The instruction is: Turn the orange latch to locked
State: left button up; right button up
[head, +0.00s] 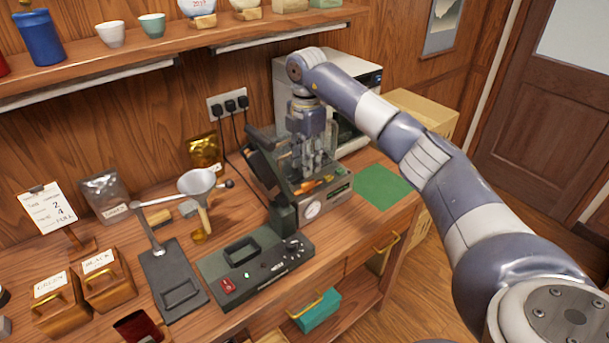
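The orange latch (308,187) is a small orange piece low on the dark press (285,212), just behind its round gauge. My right gripper (312,174) points down over the press, with its fingertips close above or beside the latch. I cannot tell whether they touch it. The fingers partly cover the latch area, so its exact angle is unclear. The finger gap is too small to judge. My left gripper is not in view.
A control box (255,268) with a red switch stands in front of the press. A green mat (382,186) lies to the right. A funnel (197,183) and gold pouch (204,151) stand to the left. A microwave-like appliance (362,75) is behind my arm.

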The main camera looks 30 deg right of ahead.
aim_at(305, 183)
jog(key=f, duration=0.1)
jog(key=f+p, duration=0.1)
jog(key=f, duration=0.3)
jog(key=shift+w, duration=0.25)
jog(key=shift+f+p, duration=0.3)
jog(key=shift+f, duration=0.6)
grip_shut()
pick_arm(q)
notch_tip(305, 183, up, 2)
